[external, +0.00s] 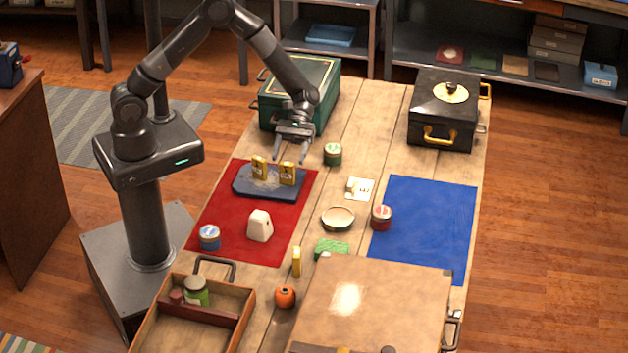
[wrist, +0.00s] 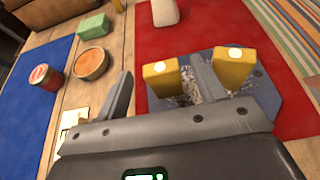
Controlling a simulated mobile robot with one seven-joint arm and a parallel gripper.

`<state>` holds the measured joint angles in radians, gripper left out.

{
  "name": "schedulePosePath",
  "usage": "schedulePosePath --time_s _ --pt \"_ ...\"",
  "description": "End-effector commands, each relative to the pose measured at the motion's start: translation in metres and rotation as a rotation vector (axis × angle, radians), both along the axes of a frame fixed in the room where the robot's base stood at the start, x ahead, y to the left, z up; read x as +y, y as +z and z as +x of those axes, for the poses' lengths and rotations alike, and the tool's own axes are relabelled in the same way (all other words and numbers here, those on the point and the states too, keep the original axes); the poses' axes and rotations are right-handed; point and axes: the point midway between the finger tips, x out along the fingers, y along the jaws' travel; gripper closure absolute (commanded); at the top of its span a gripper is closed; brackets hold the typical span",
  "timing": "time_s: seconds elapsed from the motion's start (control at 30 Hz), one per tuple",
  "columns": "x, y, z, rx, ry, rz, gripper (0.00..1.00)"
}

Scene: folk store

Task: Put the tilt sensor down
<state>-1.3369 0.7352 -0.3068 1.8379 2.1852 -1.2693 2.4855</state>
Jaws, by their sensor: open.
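Two yellow block-shaped devices stand upright on a dark blue-grey plate (external: 258,190) on the red mat. One (external: 259,168) is at the left and the other (external: 287,174) at the right; I cannot tell for sure which is the tilt sensor. My gripper (external: 290,157) is open and empty, above and behind the plate. In the wrist view my gripper's fingers (wrist: 161,68) stand wide apart. The right-hand device (wrist: 161,78) appears between them there, and the other (wrist: 236,68) lies outside the right finger. Neither device appears gripped.
A green box (external: 318,85) stands behind my gripper, with a green tin (external: 333,154) close to its right. A white block (external: 260,226) and blue tin (external: 209,237) stand on the red mat (external: 235,216). The blue mat (external: 428,225) at right is mostly clear.

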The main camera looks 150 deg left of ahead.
Motion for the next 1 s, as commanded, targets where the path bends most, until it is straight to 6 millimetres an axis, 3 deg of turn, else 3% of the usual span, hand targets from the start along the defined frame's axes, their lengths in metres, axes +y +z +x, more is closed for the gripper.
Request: schedulePosePath --time_s 0.2,0.57,0.67,0.77,0.9,1.0 --pt "0.0 0.026 0.0 0.0 0.001 0.0 0.37" --pt "-0.001 0.032 0.003 0.004 0.008 0.0 0.37" --pt "-0.005 0.042 0.019 0.034 0.063 0.0 0.37" --pt "-0.015 0.063 0.052 0.092 0.196 -0.01 0.37" --pt "-0.034 0.109 0.103 0.178 0.488 -0.085 0.37" --pt "-0.05 0.144 0.127 0.215 0.708 -0.186 0.37"
